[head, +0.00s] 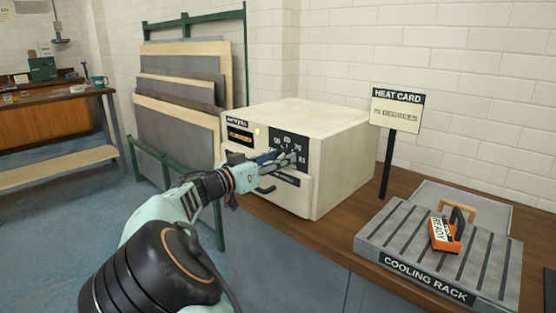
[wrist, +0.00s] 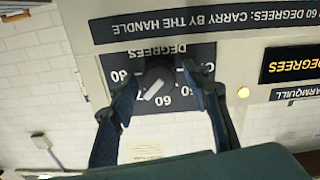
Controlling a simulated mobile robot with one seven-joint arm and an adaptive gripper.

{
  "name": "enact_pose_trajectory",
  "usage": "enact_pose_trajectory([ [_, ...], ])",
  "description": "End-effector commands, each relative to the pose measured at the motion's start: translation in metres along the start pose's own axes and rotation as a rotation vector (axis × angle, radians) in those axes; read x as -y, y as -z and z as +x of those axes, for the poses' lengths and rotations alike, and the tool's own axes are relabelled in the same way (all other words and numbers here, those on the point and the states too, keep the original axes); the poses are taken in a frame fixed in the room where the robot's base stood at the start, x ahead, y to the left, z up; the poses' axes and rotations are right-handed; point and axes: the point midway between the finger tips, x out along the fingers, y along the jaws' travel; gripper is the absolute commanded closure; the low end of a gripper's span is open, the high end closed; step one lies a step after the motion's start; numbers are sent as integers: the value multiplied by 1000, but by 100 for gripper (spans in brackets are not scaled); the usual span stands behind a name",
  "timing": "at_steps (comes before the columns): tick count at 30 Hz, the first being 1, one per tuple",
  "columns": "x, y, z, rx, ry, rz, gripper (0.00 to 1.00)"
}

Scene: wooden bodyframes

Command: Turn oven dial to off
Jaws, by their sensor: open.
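The oven (head: 345,155) is a cream box on the wooden counter, with a black dial panel (head: 303,148) on its front. In the wrist view, which is upside down, the dark dial (wrist: 158,86) with a pale pointer bar sits on the panel. The bar lies slanted; "60" and "80" show around the dial, and other marks are partly covered. My gripper (head: 292,160) is at the panel and hides the dial in the head view. In the wrist view my gripper (wrist: 160,76) is open, one finger on each side of the dial; contact is unclear.
An amber lamp (wrist: 243,92) glows on the oven front. A handle (head: 264,189) sits below the panel. Right of the oven are a heat card sign (head: 397,108) and a cooling rack (head: 390,245) bearing an orange block (head: 444,238). Boards lean in a green rack (head: 190,85) behind left.

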Motion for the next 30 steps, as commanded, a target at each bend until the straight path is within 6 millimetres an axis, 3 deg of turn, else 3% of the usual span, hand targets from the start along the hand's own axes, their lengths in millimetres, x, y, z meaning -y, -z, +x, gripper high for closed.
enact_pose_trajectory([
  [6,0,0,0,0,0,0,56],
  [18,0,0,0,0,0,0,98],
  [30,0,-1,0,1,0,-88,98],
])
